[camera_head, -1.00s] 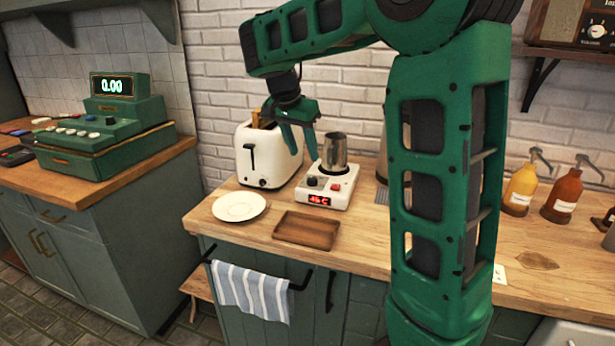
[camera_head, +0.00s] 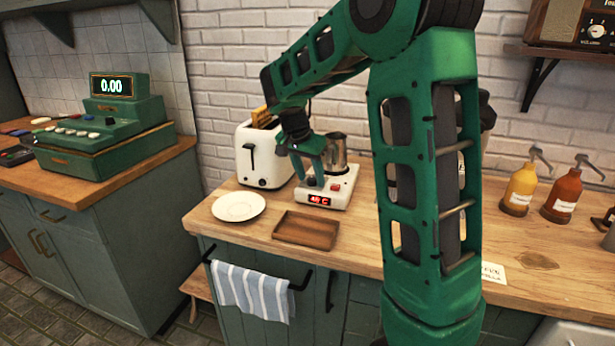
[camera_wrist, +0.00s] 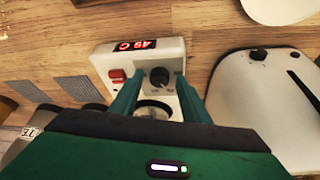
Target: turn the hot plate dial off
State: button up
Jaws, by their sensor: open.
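The white hot plate (camera_head: 340,190) stands on the wooden counter with a red lit display (camera_head: 319,200) on its front. The display also shows in the wrist view (camera_wrist: 135,45). A metal beaker (camera_head: 335,152) stands on top of it. The dark dial (camera_wrist: 159,76) is on the hot plate beside a red switch (camera_wrist: 117,76). My gripper (camera_wrist: 156,82) is open, with its two green fingers on either side of the dial; I cannot tell whether they touch it. In the head view my gripper (camera_head: 314,180) is over the hot plate's front left and mostly hides the dial.
A white toaster (camera_head: 262,155) with bread stands close to the left of the hot plate. A brown wooden tray (camera_head: 306,230) and a white plate (camera_head: 239,206) lie in front. Yellow (camera_head: 520,188) and orange (camera_head: 563,193) bottles stand at the right.

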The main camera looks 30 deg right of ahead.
jog(key=shift+c, duration=0.5)
jog(key=c, duration=0.9)
jog(key=shift+r+n, duration=0.1)
jog(key=shift+n, duration=0.3)
jog(key=n+t, duration=0.1)
jog(key=n, duration=0.1)
jog(key=n+y, duration=0.1)
jog(key=n, duration=0.1)
jog(key=shift+s+d+n+t, duration=0.1)
jog(key=shift+s+n+t, duration=0.05)
jog(key=shift+n+t, duration=0.25)
jog(key=n, duration=0.2)
jog(key=n+y, duration=0.1)
jog(key=n, duration=0.1)
jog(key=n+t+y, duration=0.1)
jog(key=n, duration=0.1)
jog(key=shift+d, duration=0.25)
jog(key=shift+n+y, duration=0.3)
jog(key=o, duration=1)
jog(key=shift+s, duration=0.1)
